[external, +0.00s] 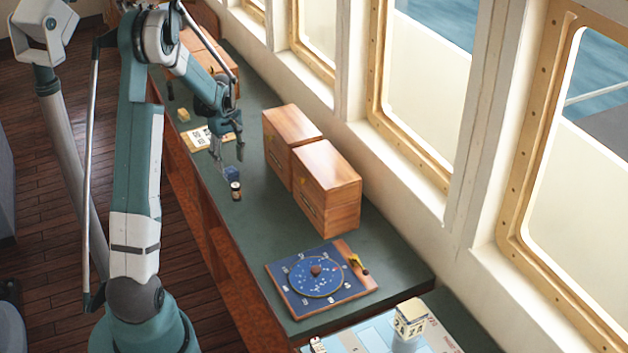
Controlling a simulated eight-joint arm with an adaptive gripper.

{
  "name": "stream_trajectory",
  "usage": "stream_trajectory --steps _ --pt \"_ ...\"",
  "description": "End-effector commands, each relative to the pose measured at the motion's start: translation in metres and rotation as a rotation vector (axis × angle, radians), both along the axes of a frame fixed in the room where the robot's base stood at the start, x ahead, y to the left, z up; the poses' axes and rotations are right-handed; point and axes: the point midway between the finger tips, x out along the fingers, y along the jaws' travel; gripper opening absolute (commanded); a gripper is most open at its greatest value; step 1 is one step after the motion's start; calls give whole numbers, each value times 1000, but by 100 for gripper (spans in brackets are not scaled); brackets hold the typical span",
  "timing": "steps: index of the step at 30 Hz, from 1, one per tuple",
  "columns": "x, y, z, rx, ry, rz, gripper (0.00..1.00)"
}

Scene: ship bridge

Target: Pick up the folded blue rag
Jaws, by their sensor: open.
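The folded blue rag (232,174) is a small dark blue bundle on the green counter (255,215), left of the wooden boxes. My gripper (229,157) is open and sits just above the rag, pointing down. The fingers look close to the rag, but I cannot tell whether they touch it. Nothing shows between the fingertips.
A small dark jar (236,191) stands right beside the rag on its near side. Two wooden boxes (325,190) stand to the right. A card with black marks (200,137) lies behind. A blue chart board (318,278) lies nearer the camera, with bare counter between.

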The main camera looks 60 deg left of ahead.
Motion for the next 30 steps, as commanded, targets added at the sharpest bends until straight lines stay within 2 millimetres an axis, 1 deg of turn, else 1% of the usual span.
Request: stream_trajectory --steps 4,8,15,19,23,30 --pt "0 0 -4 0 0 0 48" --pt "0 1 -13 0 0 0 48" --pt "0 1 -37 0 0 0 48" --pt "0 1 -47 0 0 0 48" --pt "0 1 -52 0 0 0 48" --pt "0 1 -52 0 0 0 48"
